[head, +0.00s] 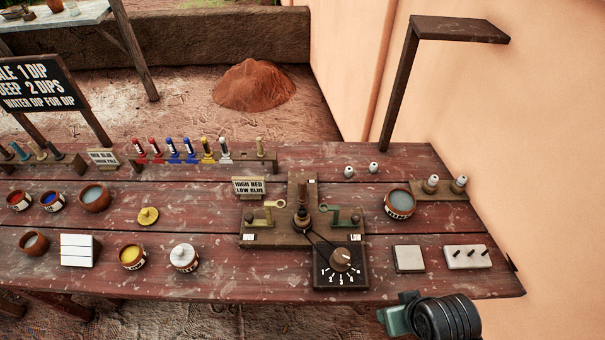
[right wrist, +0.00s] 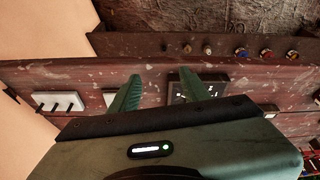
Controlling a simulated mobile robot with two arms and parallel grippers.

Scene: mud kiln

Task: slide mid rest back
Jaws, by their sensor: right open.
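A wooden jig (head: 268,238) stands right of the middle of the table in the head view. It has a cross-shaped base with an upright rail (head: 302,190) at its back middle and a dark spindle (head: 302,215) at its centre. A brass rest (head: 262,213) sits on its left arm and a green rest (head: 343,218) on its right arm. I cannot tell which part is the mid rest. A dial board (head: 340,280) lies in front, joined by a belt. My right gripper (right wrist: 159,92) is open and empty, with the dial board beyond its fingers. My left gripper is not in view.
A white pegged block (head: 466,257) and a square plate (head: 409,259) lie at the right front. A bowl (head: 399,204) stands right of the jig. A sign (head: 249,187) stands behind its left arm. A dark post with a shelf (head: 400,85) rises at the back right.

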